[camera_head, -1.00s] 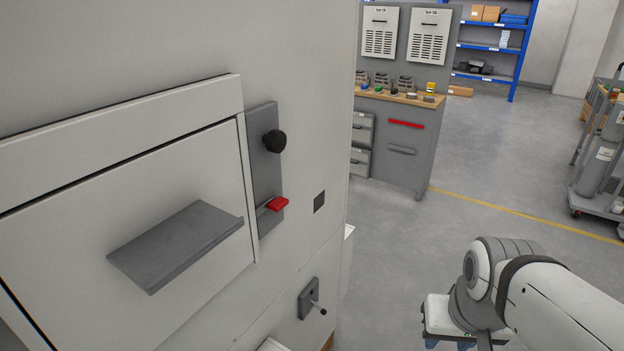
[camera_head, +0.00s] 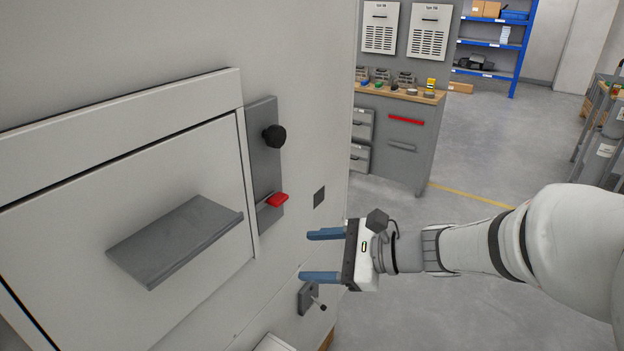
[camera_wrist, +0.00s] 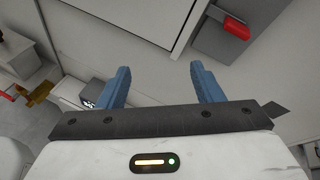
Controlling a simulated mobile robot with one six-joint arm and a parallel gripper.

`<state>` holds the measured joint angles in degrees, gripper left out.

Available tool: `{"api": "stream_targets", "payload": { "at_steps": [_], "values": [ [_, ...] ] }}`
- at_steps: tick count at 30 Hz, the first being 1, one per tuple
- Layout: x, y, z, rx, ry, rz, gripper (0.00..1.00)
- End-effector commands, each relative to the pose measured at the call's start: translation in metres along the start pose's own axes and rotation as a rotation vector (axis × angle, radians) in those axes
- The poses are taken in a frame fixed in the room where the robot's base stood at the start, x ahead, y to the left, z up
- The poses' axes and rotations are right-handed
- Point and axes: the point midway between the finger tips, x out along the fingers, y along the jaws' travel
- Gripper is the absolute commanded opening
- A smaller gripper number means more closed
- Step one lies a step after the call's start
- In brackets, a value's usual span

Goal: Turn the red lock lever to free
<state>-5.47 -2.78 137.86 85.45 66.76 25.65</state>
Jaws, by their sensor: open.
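The red lock lever (camera_head: 277,199) sticks out from the lower part of a grey plate (camera_head: 263,160) on the front of the white cabinet, beside the door. A black knob (camera_head: 274,137) sits above it on the same plate. In the wrist view the red lever (camera_wrist: 235,28) shows at the upper right, beyond the fingers. My gripper (camera_head: 322,256) is open and empty, with two blue fingers pointing left at the cabinet. It is to the right of and lower than the lever in the head view, apart from it. In the wrist view my gripper (camera_wrist: 163,86) has nothing between its fingers.
The cabinet door has a grey slanted handle ledge (camera_head: 175,240). A small lever on a grey mount (camera_head: 309,298) sits low on the cabinet, close to my lower finger in the picture. A workbench (camera_head: 400,140) and blue shelving (camera_head: 490,48) stand behind.

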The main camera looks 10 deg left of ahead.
Motion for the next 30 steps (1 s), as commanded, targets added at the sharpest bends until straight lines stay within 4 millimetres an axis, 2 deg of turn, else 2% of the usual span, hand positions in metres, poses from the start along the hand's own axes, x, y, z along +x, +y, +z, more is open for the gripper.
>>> {"api": "stream_targets", "payload": {
  "at_steps": [3,6,9,14,24,30],
  "values": [
    [0.011,-0.036,0.004,0.198,-0.125,-0.131,0.60],
    [0.014,-0.059,0.005,0.317,-0.203,-0.219,0.60],
    [0.015,-0.075,0.004,0.391,-0.254,-0.275,0.60],
    [0.020,-0.086,0.005,0.433,-0.285,-0.307,0.60],
    [0.068,-0.104,0.017,0.432,-0.284,-0.307,0.60],
    [0.084,-0.110,0.019,0.432,-0.284,-0.309,0.60]
  ]
}}
